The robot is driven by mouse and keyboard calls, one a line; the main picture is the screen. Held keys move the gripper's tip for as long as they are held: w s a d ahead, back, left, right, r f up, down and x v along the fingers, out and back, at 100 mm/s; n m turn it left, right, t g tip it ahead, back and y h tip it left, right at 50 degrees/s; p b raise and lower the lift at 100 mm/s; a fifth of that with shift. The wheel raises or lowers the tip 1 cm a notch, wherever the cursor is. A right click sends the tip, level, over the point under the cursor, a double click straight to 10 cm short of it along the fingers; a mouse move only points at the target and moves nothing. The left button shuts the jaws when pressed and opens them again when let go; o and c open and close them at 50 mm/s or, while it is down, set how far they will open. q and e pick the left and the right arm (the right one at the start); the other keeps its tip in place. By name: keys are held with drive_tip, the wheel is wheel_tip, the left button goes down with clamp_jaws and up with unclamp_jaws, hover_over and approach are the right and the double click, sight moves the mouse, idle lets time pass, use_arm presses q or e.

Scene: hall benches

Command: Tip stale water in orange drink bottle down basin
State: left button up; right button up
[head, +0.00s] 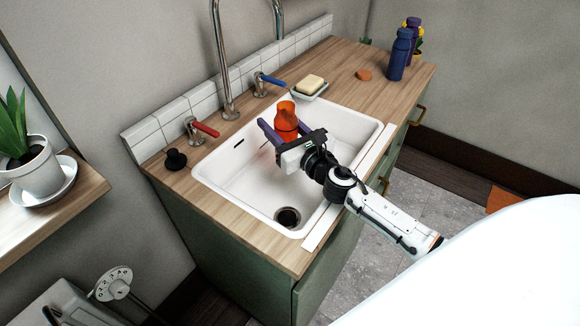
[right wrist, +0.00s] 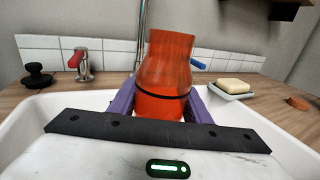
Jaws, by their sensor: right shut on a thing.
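The orange drink bottle (head: 286,113) is held over the white basin (head: 225,182), near its back right part. My right gripper (head: 283,130) is shut on it, with one purple finger on each side. In the right wrist view the bottle (right wrist: 165,75) stands between the fingers, its neck end up and leaning slightly. A dark band runs around it. I cannot see into its mouth or tell how much water it holds. The basin's drain (head: 287,217) is at the front, apart from the bottle. My left gripper is not in view.
A tall curved tap (head: 222,60) rises behind the basin, between a red-handled tap (head: 203,129) and a blue-handled one (head: 265,83). A soap dish (head: 311,91), an orange cap (head: 364,74) and dark bottles (head: 400,55) stand right. A black stopper (head: 175,159) sits left.

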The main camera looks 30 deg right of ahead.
wheel_tip(320, 180, up, 5)
drive_tip(key=p, duration=0.3)
idle(0.5)
